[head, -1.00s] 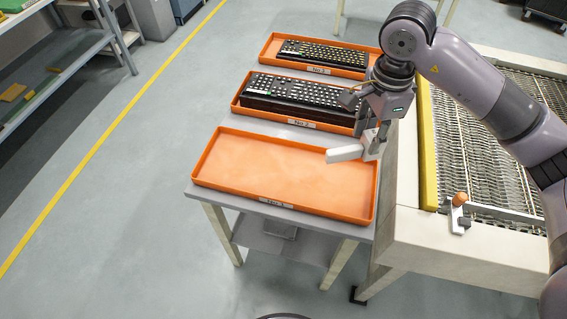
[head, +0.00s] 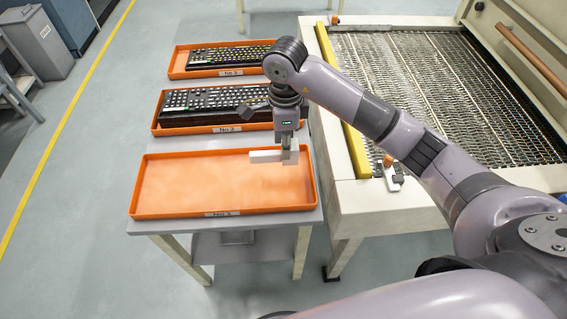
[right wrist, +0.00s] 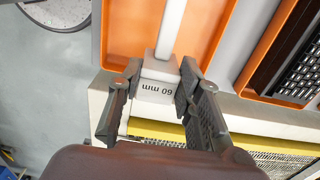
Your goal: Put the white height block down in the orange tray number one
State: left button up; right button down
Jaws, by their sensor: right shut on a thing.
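The white height block (head: 266,156) is a long bar with a thicker end marked "60 mm", which shows in the right wrist view (right wrist: 158,88). My right gripper (head: 290,156) is shut on that thicker end, with a finger on each side in the right wrist view (right wrist: 160,76). The block lies level over the far right part of the empty orange tray number one (head: 165,213), the nearest of three trays. Its bar points left in the head view. I cannot tell whether the block touches the tray floor. My left gripper is not in view.
Two more orange trays (head: 180,128) (head: 192,74) stand behind, each with a black keyboard (head: 215,98) (head: 228,55). A conveyor with a metal mesh belt (head: 430,90) and yellow edge (head: 343,95) stands close on the right. The front and left of tray one are clear.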

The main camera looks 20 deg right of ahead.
notch_tip(320, 180, down, 9)
jog(key=shift+r+p, duration=0.1)
jog(key=shift+p, duration=0.5)
jog(key=shift+f, duration=0.25)
jog(key=c, duration=1.1)
grip_release()
jog(key=shift+r, duration=0.3)
notch_tip(320, 180, up, 10)
jog(key=shift+r+b, duration=0.25)
jog(key=shift+b, duration=1)
jog(key=shift+r, duration=0.6)
